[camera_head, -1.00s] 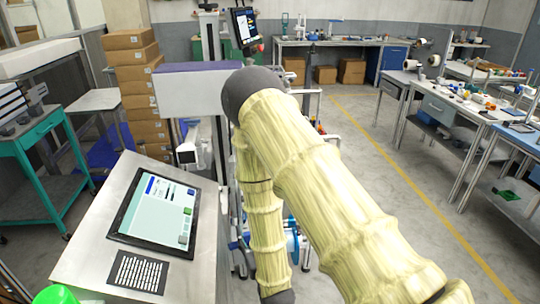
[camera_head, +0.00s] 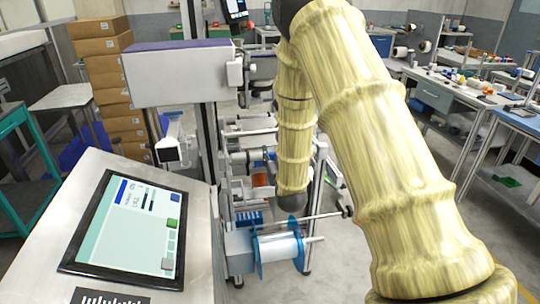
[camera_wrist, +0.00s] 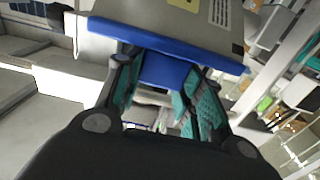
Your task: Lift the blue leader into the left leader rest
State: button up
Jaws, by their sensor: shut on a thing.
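My gripper (camera_wrist: 165,74) shows in the wrist view, its teal-padded fingers on either side of a blue tab. The tab, which looks like the blue leader (camera_wrist: 163,70), is held between the fingers. A long blue edge (camera_wrist: 200,49) under a grey panel lies just beyond it; I cannot tell whether they touch. In the head view my arm hides the gripper and the held leader. A reel with blue flanges and a pale wound core (camera_head: 279,247) sits on a rod at the machine's lower front. I cannot make out the left leader rest.
A console with a lit screen (camera_head: 130,230) stands close at the left front. The machine's white box (camera_head: 178,75) and upright post are behind it. Stacked cartons (camera_head: 105,65) stand at back left. Benches with small parts (camera_head: 455,95) line the right, with floor between.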

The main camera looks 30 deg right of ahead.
jog(key=shift+w+d+f, duration=0.1)
jog(key=shift+f+b, duration=2.85)
jog(key=shift+f, duration=1.8)
jog(key=shift+s+f+b, duration=0.15)
jog(key=shift+f+b, duration=0.35)
jog(key=shift+f, duration=0.3)
jog(key=shift+s+f+b, duration=0.1)
jog(key=shift+f+b, duration=0.4)
jog(key=shift+f, duration=0.3)
jog(key=o, duration=1.2)
jog(key=v, duration=1.2)
